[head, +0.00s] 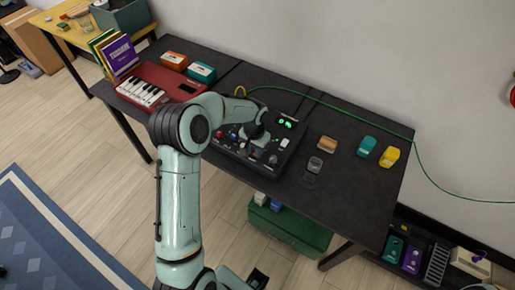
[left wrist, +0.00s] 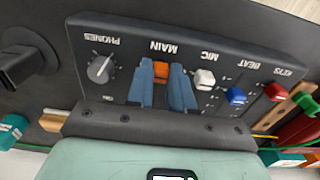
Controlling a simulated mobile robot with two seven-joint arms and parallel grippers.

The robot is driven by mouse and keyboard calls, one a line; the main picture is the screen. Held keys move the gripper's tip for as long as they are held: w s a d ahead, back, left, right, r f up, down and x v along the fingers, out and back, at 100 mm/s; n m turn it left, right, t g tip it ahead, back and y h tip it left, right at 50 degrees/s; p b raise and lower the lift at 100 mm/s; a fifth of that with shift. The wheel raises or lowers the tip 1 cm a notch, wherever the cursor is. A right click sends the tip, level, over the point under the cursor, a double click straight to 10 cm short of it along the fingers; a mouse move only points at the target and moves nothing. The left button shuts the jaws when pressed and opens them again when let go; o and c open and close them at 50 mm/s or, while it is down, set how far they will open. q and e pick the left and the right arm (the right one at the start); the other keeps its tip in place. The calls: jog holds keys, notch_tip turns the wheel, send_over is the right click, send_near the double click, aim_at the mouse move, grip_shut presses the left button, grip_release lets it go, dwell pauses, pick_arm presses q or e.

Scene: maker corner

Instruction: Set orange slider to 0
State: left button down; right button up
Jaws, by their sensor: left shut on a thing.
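The orange slider (left wrist: 161,71) is the cap under the upside-down MAIN label in the left wrist view. My left gripper (left wrist: 162,85) is shut on it, one blue finger on each side. The mixer panel (left wrist: 120,60) fills much of that view. In the head view the mixer (head: 284,152) lies on the black table, and my left gripper (head: 257,146) reaches down over it. The orange slider is hidden by the arm there. A small display (head: 287,123) on the mixer shows green marks too small to read for certain.
A white slider cap (left wrist: 204,79) is close beside the fingers; a blue cap (left wrist: 236,96) and red cap (left wrist: 275,91) are farther right. A phones knob (left wrist: 100,69) is on the left. A red keyboard (head: 150,88) stands left of the mixer; a clear-topped block (head: 314,165) stands to its right.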

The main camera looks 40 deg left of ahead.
pick_arm(q)
jog(key=shift+f, duration=0.1)
jog(key=c, duration=1)
grip_release()
jog(key=shift+s, duration=0.1)
pick_arm(e)
jog(key=shift+w, duration=0.35)
pick_arm(q)
notch_tip(320, 180, up, 14)
jog(key=shift+f+p, duration=0.25)
jog(key=shift+p, duration=0.2)
pick_arm(e)
jog(key=shift+w+r, duration=0.3)
jog(key=shift+r, duration=0.2)
